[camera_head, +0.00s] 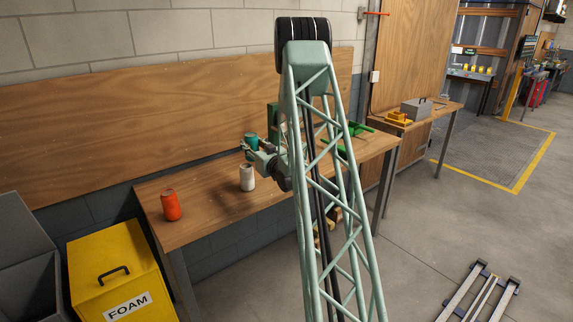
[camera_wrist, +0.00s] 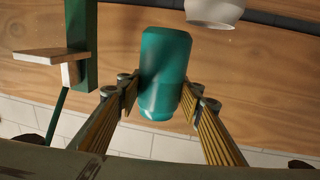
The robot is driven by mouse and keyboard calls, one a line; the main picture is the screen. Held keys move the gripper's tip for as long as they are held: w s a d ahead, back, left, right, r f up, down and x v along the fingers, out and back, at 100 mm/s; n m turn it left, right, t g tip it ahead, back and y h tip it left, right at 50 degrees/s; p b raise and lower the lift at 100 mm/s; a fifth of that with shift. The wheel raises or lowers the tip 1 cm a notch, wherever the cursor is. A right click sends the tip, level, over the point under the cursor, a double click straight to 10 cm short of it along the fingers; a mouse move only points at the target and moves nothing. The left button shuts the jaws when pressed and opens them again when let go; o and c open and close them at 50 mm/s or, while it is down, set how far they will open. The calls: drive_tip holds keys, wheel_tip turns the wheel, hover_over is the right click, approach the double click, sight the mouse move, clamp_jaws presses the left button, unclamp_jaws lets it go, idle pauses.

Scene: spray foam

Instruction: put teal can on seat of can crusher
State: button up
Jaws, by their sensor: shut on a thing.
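The teal can (camera_wrist: 165,72) is between the two yellow-ribbed fingers of my gripper (camera_wrist: 160,98) in the wrist view. My gripper is shut on it. In the head view the teal can (camera_head: 251,139) shows above the bench, by my gripper (camera_head: 250,150). The can crusher (camera_head: 272,118) is green and stands behind my arm, which hides much of it. In the wrist view its green post (camera_wrist: 82,45) is left of the can, with a pale flat ledge (camera_wrist: 50,56) that looks like the seat. The can is apart from the ledge.
A white can (camera_head: 247,177) stands on the wooden bench (camera_head: 205,198) near my gripper; a pale can (camera_wrist: 214,10) shows in the wrist view. An orange-red can (camera_head: 171,204) stands at the bench's left end. A yellow FOAM box (camera_head: 118,270) stands on the floor left.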

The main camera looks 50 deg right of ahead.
drive_tip(key=s+d+f+m+h+b, duration=0.1)
drive_tip(key=s+d+f+b, duration=0.2)
drive_tip(key=s+d+f, duration=0.3)
drive_tip(key=s+d, duration=0.2)
drive_tip(key=d, duration=0.2)
drive_tip(key=shift+s+f+g, duration=0.15)
drive_tip(key=shift+f+g, duration=0.1)
drive_tip(key=shift+g, duration=0.15)
drive_tip(key=w+d+b, duration=0.1)
drive_tip(key=w+d, duration=0.2)
drive_tip(key=d, duration=0.4)
drive_tip(key=w+d+f+b, duration=0.1)
drive_tip(key=w+d, duration=0.3)
drive_tip(key=d, duration=0.3)
drive_tip(key=shift+d+f, duration=0.15)
drive_tip(key=shift+f, duration=0.1)
drive_tip(key=shift+f+b, duration=0.4)
drive_tip(key=shift+f, duration=1.35)
drive_tip(key=shift+f, duration=0.15)
drive_tip(key=o, duration=0.7)
